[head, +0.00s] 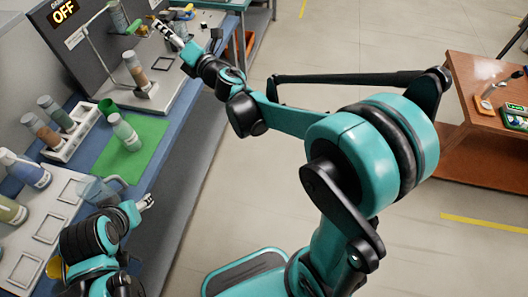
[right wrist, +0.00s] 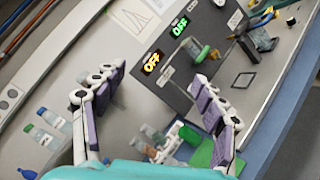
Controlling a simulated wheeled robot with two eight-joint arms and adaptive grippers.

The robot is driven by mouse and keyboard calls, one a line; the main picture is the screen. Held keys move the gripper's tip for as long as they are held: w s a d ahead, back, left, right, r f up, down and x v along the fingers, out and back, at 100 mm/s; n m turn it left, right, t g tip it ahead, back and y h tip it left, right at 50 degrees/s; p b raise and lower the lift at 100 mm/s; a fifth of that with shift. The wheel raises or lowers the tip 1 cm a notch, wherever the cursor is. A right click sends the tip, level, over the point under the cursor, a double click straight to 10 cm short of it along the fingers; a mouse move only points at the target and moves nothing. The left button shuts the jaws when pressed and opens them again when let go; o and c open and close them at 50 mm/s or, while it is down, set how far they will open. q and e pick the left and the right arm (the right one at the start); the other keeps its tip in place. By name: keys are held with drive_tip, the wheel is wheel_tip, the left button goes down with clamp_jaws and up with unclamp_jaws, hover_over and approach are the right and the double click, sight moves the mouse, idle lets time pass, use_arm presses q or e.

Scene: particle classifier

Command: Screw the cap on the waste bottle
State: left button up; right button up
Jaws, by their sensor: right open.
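A pale bottle with a grey-green label (head: 125,133) is on the green mat (head: 148,132) on the blue bench, in the head view. A green cylindrical piece that looks like a cap (head: 107,106) is beside its upper end; I cannot tell whether they touch. No lettering is readable, so I cannot confirm which bottle is the waste bottle. My right gripper (head: 158,25) is beyond the mat, near the panel. In the right wrist view its fingers (right wrist: 155,105) are spread with nothing between them. My left gripper (head: 146,202) is low beside the bench edge; its fingers are too small to judge.
A white rack (head: 72,140) holding bottles stands left of the mat. A stand with a brown bottle (head: 136,68) is before the dark panel with an OFF display (head: 63,13). More bottles are at the left edge. A brown table (head: 470,135) is at right; the floor between is clear.

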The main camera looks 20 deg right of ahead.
drive_tip(key=s+d+f+m+g+h, duration=0.3)
drive_tip(key=s+d+m+h, duration=0.6)
drive_tip(key=s+d+m, duration=0.6)
drive_tip(key=s+a+f+m+g+y, duration=0.2)
drive_tip(key=s+f+m+g, duration=0.5)
drive_tip(key=s+f+m, duration=0.6)
drive_tip(key=s+f, duration=0.3)
drive_tip(key=s, duration=0.2)
drive_tip(key=shift+s+a+g+y, duration=0.3)
drive_tip(key=shift+s+a+g, duration=0.05)
drive_tip(key=shift+a+g, duration=0.05)
